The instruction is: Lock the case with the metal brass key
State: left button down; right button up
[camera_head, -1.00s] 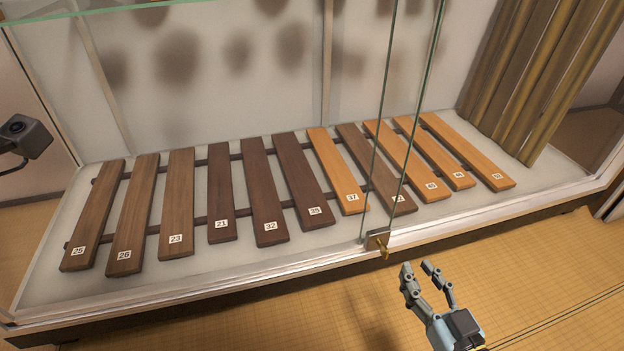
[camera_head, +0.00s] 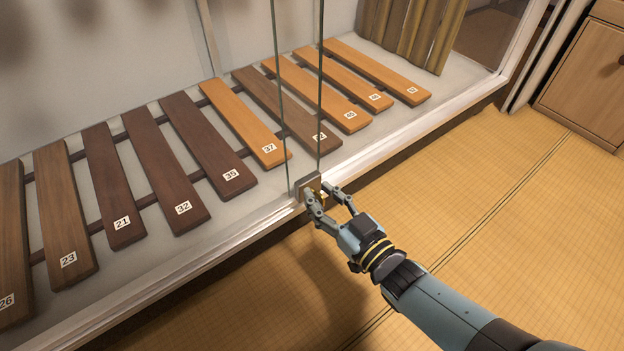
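The glass display case (camera_head: 190,275) stands on the left, with a xylophone of numbered wooden bars inside. A small metal lock plate (camera_head: 306,184) sits at the lower front edge, where the glass panes overlap. A brass key (camera_head: 321,198) sticks out from the lock plate and is partly hidden by my fingers. My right gripper (camera_head: 328,203) is at the lock, with one finger on each side of the key. Whether the fingers press on the key is too small to tell. My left gripper is out of view.
Two glass edges (camera_head: 320,90) rise upright from the lock. Tatami floor (camera_head: 480,200) lies open in front of the case. A wooden cabinet (camera_head: 590,85) stands at the upper right. Brown hanging slats or tubes (camera_head: 410,25) are inside the case at the back.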

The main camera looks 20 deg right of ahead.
jog(key=shift+w+a, duration=0.15)
jog(key=shift+w, duration=0.25)
grip_shut()
